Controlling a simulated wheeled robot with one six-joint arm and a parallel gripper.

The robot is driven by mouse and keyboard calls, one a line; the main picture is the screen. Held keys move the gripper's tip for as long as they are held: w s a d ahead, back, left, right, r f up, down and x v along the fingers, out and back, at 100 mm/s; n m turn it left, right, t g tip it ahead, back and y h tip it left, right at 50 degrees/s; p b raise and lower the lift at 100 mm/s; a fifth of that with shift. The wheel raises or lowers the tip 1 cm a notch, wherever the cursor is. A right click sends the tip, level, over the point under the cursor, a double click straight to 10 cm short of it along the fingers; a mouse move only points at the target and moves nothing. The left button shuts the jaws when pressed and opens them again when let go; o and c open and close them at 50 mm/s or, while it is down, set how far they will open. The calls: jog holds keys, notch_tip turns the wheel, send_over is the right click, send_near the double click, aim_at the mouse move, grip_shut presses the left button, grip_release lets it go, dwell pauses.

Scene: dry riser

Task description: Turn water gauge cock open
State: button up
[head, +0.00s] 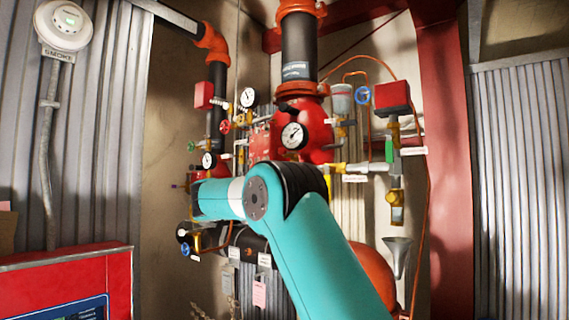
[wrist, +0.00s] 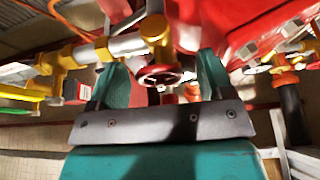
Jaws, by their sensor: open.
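In the wrist view my gripper (wrist: 162,74) is open, with one teal finger on each side of a small red handwheel (wrist: 160,76). The wheel sits on a brass valve body (wrist: 155,32) joined to a silver pipe. The fingers stand apart from the wheel's rim, and nothing is held. I cannot tell from the labels which fitting is the water gauge cock. In the head view my teal arm covers the gripper. White-faced gauges (head: 294,136) show on the red riser piping, with another gauge (head: 249,97) at upper left.
A large red valve body (wrist: 215,22) is close above the right finger. A yellow lever (wrist: 22,92) and brass fittings lie left. In the head view, a red box (head: 392,96), blue handwheel (head: 362,95) and funnel (head: 397,254) crowd the right. A red cabinet (head: 75,285) stands lower left.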

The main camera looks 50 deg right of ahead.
jog(key=shift+c, duration=0.5)
jog(key=c, duration=0.8)
jog(key=shift+c, duration=0.2)
jog(key=shift+n+t, duration=0.4)
jog(key=shift+n, duration=0.1)
jog(key=n+t+b, duration=0.1)
jog(key=n, duration=0.3)
jog(key=shift+t, duration=0.4)
jog(key=shift+r+n+t+y+p, duration=0.1)
jog(key=shift+n+t+y+p, duration=0.25)
jog(key=shift+n+t, duration=0.75)
jog(key=shift+r+n+t+y+p, duration=0.15)
jog(key=shift+n+t+y, duration=0.3)
jog(key=shift+n, duration=1.25)
jog(key=shift+f, duration=0.15)
